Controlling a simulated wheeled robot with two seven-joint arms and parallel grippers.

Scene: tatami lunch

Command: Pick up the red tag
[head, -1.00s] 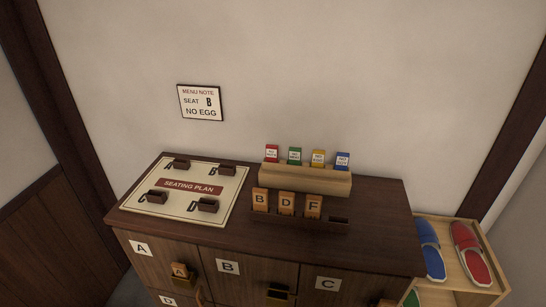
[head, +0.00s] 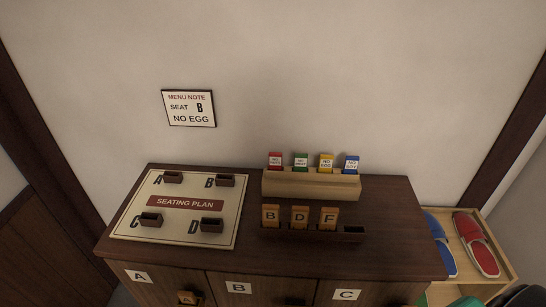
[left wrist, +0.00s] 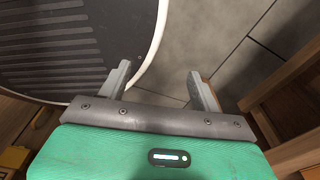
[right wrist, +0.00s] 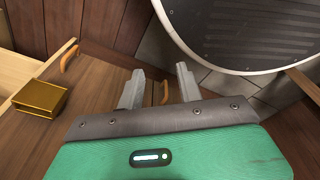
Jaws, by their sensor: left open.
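The red tag (head: 275,161) stands upright at the left end of a light wooden rack (head: 312,186) on the cabinet top, with a white label on its face. Green (head: 301,162), yellow (head: 326,163) and blue (head: 351,165) tags stand to its right. My left gripper (left wrist: 160,85) is open and empty, over the floor and a dark round base. My right gripper (right wrist: 160,80) has its fingers apart with nothing held; an orange handle shows behind them. Neither wrist view shows the red tag.
Wooden tags B, D and F (head: 300,217) stand in a dark holder before the rack. The seating plan board (head: 238,178) with several small holders lies left. A menu note (head: 189,108) reads SEAT B NO EGG. A slipper shelf (head: 440,292) stands right.

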